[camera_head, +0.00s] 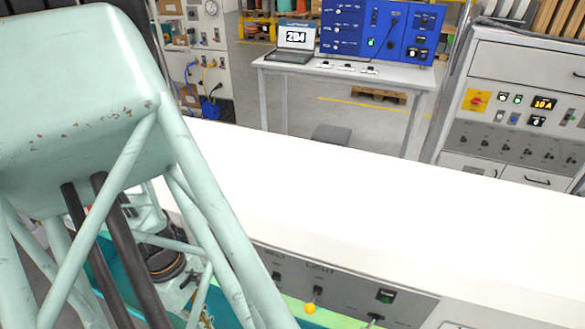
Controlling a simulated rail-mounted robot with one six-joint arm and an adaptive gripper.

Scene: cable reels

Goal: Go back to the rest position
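My gripper does not show in this view. No cable reel can be made out clearly. A pale green body with tubular struts fills the left side and hides much of what is behind it. Between the struts at the lower left, a dark round part (160,262) shows only in pieces, and I cannot tell what it is.
A long bare white worktop (390,205) crosses the view. Below its edge is a grey switch panel (345,290) with an orange knob (310,308). Behind stand a table (400,76) with a laptop (293,40) and blue panels, and a grey control cabinet (515,115) at right.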

